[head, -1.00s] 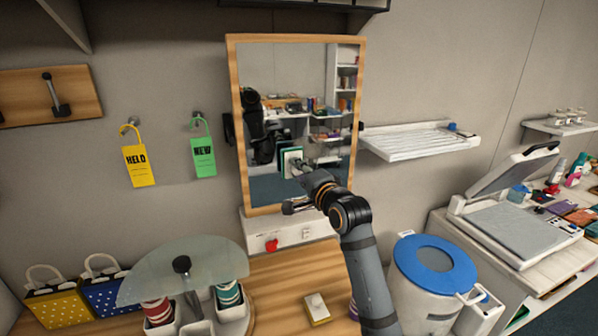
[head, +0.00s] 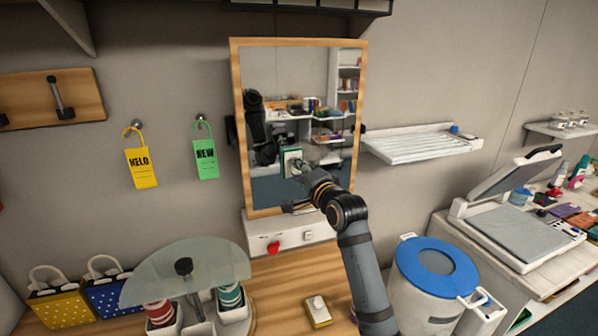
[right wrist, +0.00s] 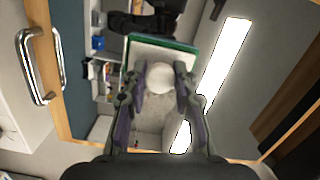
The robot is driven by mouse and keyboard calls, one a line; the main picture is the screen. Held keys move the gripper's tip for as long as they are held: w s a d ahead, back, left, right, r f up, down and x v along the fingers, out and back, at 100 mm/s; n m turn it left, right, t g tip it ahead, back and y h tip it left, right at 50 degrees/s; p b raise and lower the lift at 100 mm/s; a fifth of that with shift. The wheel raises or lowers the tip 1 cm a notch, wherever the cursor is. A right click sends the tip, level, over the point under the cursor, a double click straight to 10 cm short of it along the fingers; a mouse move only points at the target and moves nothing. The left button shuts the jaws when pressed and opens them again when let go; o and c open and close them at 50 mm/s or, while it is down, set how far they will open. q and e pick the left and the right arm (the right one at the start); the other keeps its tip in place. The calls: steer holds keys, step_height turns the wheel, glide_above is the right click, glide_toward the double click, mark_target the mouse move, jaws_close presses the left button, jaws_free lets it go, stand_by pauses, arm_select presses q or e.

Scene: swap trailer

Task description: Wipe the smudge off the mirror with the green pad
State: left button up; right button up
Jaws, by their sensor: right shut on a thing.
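The mirror (head: 330,85) in a wooden frame hangs upright on the wall. The green pad (head: 291,161) has a white back and a round white knob, and is at the lower middle of the glass. My right gripper (head: 304,172) is shut on the knob, seen clearly in the right wrist view (right wrist: 160,78), where the pad (right wrist: 195,47) lies beyond the fingers. I cannot tell whether the pad touches the glass. A pale, speckled patch (right wrist: 155,112) shows between the fingers in the wrist view and looks like the smudge. My left gripper is out of view.
Below the mirror is a white drawer unit (head: 290,238) with a red heart. A round glass top (head: 205,262) stands lower left, a blue-lidded bin (head: 435,262) lower right. A white slatted shelf (head: 420,143) juts out right of the mirror.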

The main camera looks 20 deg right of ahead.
steer(key=shift+w+d+p, duration=0.1)
steer(key=shift+d+p, duration=0.4)
steer(key=shift+d, duration=3.6)
steer(key=shift+d, duration=0.1)
steer(key=shift+w+d, duration=0.1)
steer(key=shift+d, duration=1.8)
steer(key=shift+r+p, duration=0.15)
steer(key=shift+p, duration=0.3)
steer(key=shift+a+p, duration=0.75)
steer(key=shift+a, duration=0.2)
steer(key=shift+a+p, duration=0.45)
steer(key=shift+a, duration=0.75)
